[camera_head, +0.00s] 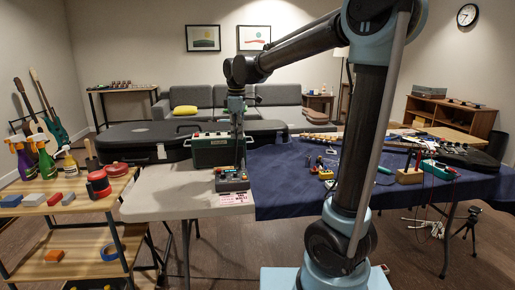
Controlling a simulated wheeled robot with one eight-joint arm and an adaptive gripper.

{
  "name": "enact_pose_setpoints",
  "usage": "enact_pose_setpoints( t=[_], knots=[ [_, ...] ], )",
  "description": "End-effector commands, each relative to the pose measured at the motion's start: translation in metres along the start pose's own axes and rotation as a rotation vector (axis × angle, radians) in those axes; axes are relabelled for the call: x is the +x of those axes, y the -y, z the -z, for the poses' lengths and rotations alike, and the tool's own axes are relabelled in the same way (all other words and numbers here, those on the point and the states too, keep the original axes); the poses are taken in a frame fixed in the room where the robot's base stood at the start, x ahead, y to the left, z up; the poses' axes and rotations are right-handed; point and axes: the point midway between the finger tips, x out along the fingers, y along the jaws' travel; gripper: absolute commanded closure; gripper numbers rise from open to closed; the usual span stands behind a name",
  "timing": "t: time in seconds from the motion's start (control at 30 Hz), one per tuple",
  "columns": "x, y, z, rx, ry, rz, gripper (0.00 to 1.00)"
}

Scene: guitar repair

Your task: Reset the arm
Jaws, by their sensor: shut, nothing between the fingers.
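My arm rises from its base at the lower right, bends at the top and reaches left. My gripper (238,158) hangs pointing down over the pale table (160,205), in front of a dark green box (208,150). Its fingers are shut with nothing between them. Just below the fingertips is a small grey device (231,180) with coloured buttons. I cannot tell whether the fingers touch it. A pink-and-white label (236,198) lies in front of the device.
A wooden shelf (60,205) with spray bottles and blocks stands at the left. A blue-clothed table (285,195) with tools runs right, behind my arm. A black guitar case (140,138) lies behind the pale table. A small tripod (469,225) stands on the floor at right.

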Motion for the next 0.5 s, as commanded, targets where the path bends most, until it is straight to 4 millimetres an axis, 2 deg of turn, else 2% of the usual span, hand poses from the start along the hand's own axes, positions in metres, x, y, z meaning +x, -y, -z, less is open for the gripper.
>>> enact_pose_setpoints(
  t=[0.03, 0.1, 0.27, 0.5],
  knots=[
    [0.001, 0.005, -0.022, 0.057, -0.002, -0.004, 1.0],
    [0.002, 0.013, -0.048, 0.133, -0.005, -0.009, 1.0],
    [0.009, 0.034, -0.102, 0.309, -0.013, -0.023, 1.0],
    [0.028, 0.075, -0.175, 0.571, -0.026, -0.043, 1.0]
  ],
)
